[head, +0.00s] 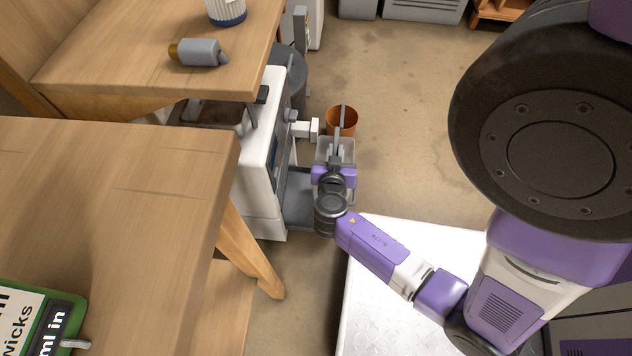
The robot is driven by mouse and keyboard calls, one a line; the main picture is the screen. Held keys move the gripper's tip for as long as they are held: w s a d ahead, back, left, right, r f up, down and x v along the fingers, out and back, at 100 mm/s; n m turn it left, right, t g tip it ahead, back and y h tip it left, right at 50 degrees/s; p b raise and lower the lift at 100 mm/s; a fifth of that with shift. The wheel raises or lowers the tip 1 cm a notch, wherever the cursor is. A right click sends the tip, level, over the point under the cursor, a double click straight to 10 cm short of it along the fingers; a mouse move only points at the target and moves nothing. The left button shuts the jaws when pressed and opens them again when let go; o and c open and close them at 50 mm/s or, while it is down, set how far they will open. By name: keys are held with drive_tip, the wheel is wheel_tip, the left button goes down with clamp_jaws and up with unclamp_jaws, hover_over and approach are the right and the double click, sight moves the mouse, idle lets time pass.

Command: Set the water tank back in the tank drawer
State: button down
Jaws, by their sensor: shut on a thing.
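The water tank (349,150) is a grey, see-through box in the middle of the head view. My gripper (338,152) is above it and shut on it; the wrist hides much of its near side. The tank drawer (299,188) looks like a dark grey tray sticking out from the right face of the white machine (262,165). The tank is just right of this tray, close to its outer end. I cannot tell whether they touch or how high the tank is.
A terracotta pot (342,119) stands on the floor just beyond the tank. Wooden tabletops (110,190) overhang the machine's left side, with a grey bottle (200,52) on the far one. The concrete floor (415,130) right of the tank is clear.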

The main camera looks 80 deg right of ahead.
drive_tip(key=w, duration=0.6)
drive_tip(key=f+b, duration=0.2)
drive_tip(key=f, duration=0.2)
drive_tip(key=f+b, duration=0.2)
drive_tip(key=f, duration=0.2)
drive_tip(key=f+b, duration=0.2)
drive_tip(key=f, duration=0.2)
drive_tip(key=shift+s+a+f, duration=0.2)
drive_tip(key=shift+s+f, duration=0.15)
drive_tip(key=shift+f+b, duration=1.3)
drive_tip(key=shift+f, duration=1.3)
drive_tip(key=shift+f, duration=0.2)
drive_tip(key=c, duration=1.4)
unclamp_jaws()
drive_tip(key=shift+r, duration=0.1)
